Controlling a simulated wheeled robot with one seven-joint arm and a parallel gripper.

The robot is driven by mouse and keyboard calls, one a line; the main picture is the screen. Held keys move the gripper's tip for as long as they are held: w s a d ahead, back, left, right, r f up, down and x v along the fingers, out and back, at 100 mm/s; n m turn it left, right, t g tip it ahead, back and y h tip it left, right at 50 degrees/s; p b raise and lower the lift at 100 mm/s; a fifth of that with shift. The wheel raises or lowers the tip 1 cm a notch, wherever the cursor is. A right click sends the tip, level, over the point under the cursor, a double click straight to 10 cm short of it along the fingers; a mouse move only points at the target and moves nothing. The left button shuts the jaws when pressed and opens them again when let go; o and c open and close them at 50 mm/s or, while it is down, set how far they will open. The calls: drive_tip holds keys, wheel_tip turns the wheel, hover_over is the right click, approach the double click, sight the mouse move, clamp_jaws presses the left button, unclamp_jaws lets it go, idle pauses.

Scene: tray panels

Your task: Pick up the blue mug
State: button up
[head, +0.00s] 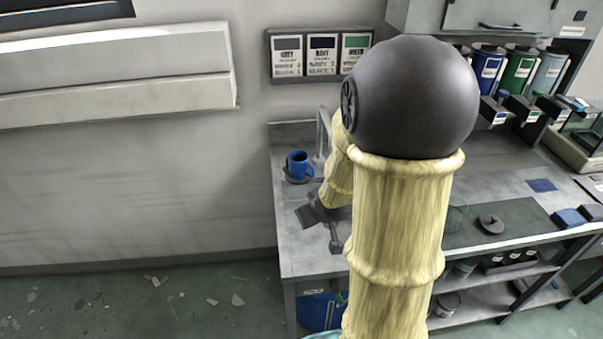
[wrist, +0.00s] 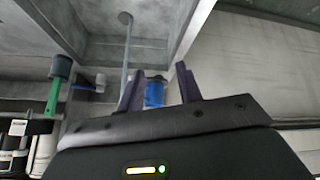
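The blue mug (head: 299,164) stands upright on a dark round base near the left end of the grey bench, by a thin metal post. In the wrist view the mug (wrist: 154,94) shows between and beyond the two dark fingers, with its lower part hidden by my gripper. My gripper (wrist: 158,86) is open, with a clear gap between the fingers and nothing held. In the head view it is low over the bench, in front of the mug and apart from it, partly hidden by my arm.
The thin metal post (head: 321,135) rises right beside the mug. The bench's left edge (head: 275,195) is close by. A dark mat (head: 515,222) with a dark round object (head: 491,224) lies to the right. Several coloured containers (head: 519,70) stand at the back right.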

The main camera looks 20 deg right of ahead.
drive_tip(key=w+d+f+n+t+y+b, duration=0.1)
drive_tip(key=w+d+f+t+b, duration=0.3)
drive_tip(key=d, duration=0.3)
drive_tip(key=s+d+t+y+b, duration=0.2)
drive_tip(key=s+d+t+y, duration=0.2)
drive_tip(key=s+d+t, duration=0.1)
drive_tip(key=shift+n+t, duration=0.3)
drive_tip(key=shift+t, duration=0.6)
drive_tip(key=p+x, duration=0.2)
drive_tip(key=x, duration=1)
drive_tip(key=shift+w+a, duration=0.15)
